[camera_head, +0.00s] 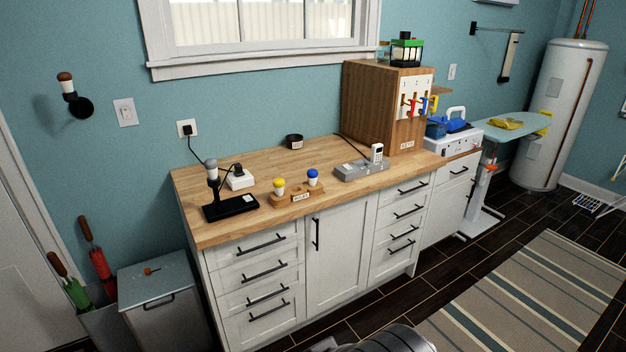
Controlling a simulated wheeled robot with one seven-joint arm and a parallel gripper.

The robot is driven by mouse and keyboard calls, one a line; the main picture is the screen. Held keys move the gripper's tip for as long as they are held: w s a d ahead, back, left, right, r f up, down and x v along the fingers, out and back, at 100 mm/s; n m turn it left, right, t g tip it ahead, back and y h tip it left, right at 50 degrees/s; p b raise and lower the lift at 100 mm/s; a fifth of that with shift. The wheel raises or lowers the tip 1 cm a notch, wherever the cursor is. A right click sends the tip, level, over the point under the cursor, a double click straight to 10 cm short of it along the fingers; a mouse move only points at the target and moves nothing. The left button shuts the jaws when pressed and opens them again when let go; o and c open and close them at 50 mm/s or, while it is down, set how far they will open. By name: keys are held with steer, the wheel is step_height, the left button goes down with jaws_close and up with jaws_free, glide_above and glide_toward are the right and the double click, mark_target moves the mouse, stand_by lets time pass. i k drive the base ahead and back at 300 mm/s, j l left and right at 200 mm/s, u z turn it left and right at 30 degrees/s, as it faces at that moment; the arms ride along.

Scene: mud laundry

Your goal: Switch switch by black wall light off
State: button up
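A black wall light (81,106) with a wooden-topped stem is fixed to the teal wall at the upper left. A white wall switch (125,113) is on the same wall just to its right, left of the window. The switch's rocker position is too small to tell. Another white wall plate (452,72) is farther right, past the wooden key cabinet. My gripper is not in view; a grey rounded part at the bottom edge may be mine.
A wooden counter (225,233) with white drawers stands below the window, carrying a black stand, bottles and a charger. A lidded bin (158,283) and umbrellas stand at the left, below the switch. Dark floor and a striped rug (530,290) lie at the right.

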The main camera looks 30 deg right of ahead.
mark_target(127, 112)
steer(key=i+j+u, duration=0.5)
steer(key=i, duration=0.75)
steer(key=i+l+u, duration=0.15)
steer(key=i+u, duration=0.3)
steer(key=i, duration=0.8)
